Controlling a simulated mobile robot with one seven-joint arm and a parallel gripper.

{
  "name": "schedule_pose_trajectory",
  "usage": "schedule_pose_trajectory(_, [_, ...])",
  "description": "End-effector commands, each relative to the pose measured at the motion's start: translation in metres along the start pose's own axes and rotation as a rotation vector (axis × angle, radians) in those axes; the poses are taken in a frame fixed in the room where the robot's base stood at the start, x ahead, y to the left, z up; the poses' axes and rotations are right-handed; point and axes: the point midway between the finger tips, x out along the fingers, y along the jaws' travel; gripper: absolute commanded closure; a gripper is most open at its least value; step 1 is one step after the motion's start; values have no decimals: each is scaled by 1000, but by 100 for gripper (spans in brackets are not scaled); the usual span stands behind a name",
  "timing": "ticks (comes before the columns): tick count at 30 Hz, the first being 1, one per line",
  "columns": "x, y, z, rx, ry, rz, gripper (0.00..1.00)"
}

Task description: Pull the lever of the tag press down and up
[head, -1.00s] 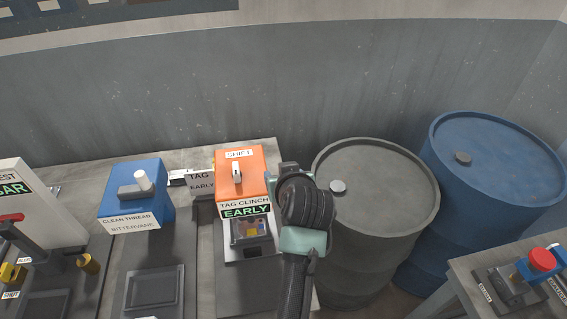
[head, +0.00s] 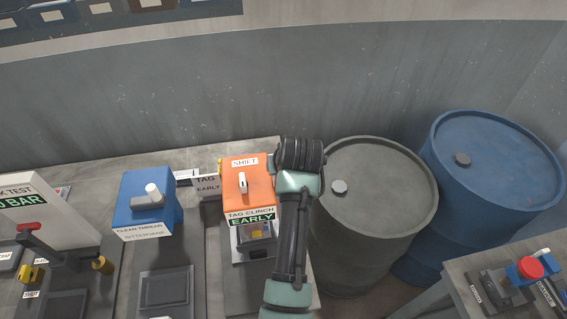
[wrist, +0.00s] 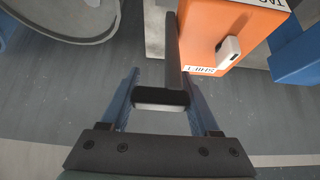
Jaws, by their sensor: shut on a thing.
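The tag press is an orange box (head: 247,190) labelled TAG CLINCH and EARLY, with a white SHIFT switch on top. It also shows upside down in the wrist view (wrist: 222,32). Its lever, a dark arm (wrist: 175,62) with a black crosswise grip (wrist: 160,98), stands along the side of the box. My gripper (wrist: 160,88) has its two blue fingers on either side of this grip and is shut on it. In the head view my own wrist hides the lever and fingers at the right side of the press.
A grey drum (head: 375,175) stands close to the right of the press, with a blue drum (head: 497,165) beyond it. A blue device (head: 145,200) stands to the left on the same bench. The grey wall is behind.

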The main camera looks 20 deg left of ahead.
Motion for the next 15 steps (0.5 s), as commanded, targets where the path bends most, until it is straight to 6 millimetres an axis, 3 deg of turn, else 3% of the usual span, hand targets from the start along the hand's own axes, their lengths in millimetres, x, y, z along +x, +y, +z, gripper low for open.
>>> schedule_pose_trajectory(8, [0,-1,-2,-2,8,0,100])
schedule_pose_trajectory(9, [0,-1,-2,-2,8,0,34])
schedule_pose_trajectory(13, [0,-1,-2,-2,6,0,11])
schedule_pose_trajectory(15, [0,-1,-1,-2,5,0,7])
